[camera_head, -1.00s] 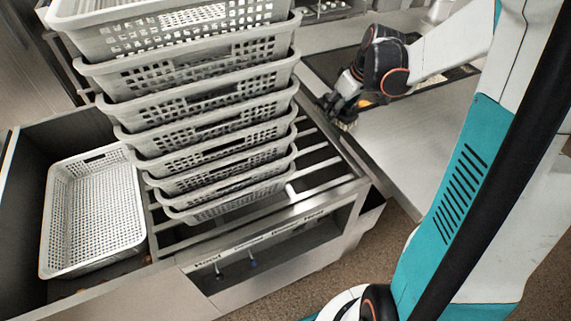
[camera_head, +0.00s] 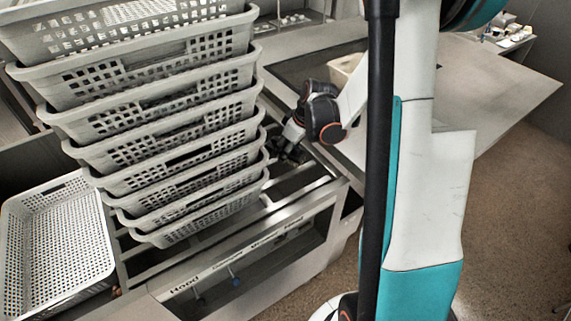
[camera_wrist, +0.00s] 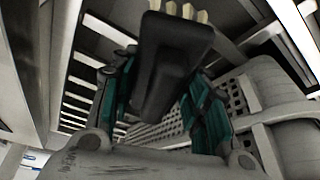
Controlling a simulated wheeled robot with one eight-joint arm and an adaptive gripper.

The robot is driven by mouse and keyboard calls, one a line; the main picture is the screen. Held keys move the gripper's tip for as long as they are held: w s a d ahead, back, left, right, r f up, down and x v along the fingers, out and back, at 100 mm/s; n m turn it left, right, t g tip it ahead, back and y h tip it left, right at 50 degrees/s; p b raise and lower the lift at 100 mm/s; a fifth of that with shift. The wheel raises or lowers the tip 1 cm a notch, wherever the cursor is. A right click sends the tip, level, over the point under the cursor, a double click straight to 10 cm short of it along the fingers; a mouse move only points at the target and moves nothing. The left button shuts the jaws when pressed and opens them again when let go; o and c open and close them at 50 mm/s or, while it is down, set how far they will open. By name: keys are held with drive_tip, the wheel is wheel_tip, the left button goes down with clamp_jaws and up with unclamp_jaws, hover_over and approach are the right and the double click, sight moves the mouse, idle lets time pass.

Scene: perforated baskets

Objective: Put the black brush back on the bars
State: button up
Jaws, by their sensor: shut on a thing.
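The black brush (camera_wrist: 172,62) is held in my gripper (camera_wrist: 163,85), between its teal finger pads in the wrist view. Its pale bristles show at the top of that view. In the head view my gripper (camera_head: 291,143) is beside the right side of the basket stack, over the far part of the metal bars (camera_head: 290,186). The brush is dark and hard to make out there. I cannot tell whether it touches the bars. The bars also show in the wrist view (camera_wrist: 78,88), behind the gripper.
A tall stack of grey perforated baskets (camera_head: 165,150) stands on the bars, close left of my gripper. A single basket (camera_head: 60,245) lies in the recess at left. A flat counter (camera_head: 500,75) extends right. Bare bars show right of the stack.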

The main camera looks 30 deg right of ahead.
sight(298, 148)
drive_tip(key=shift+f+b, duration=0.8)
drive_tip(key=shift+f, duration=1.75)
drive_tip(key=shift+f, duration=0.1)
drive_tip(key=o, duration=1.1)
drive_tip(key=p+v, duration=0.4)
drive_tip(key=v, duration=0.8)
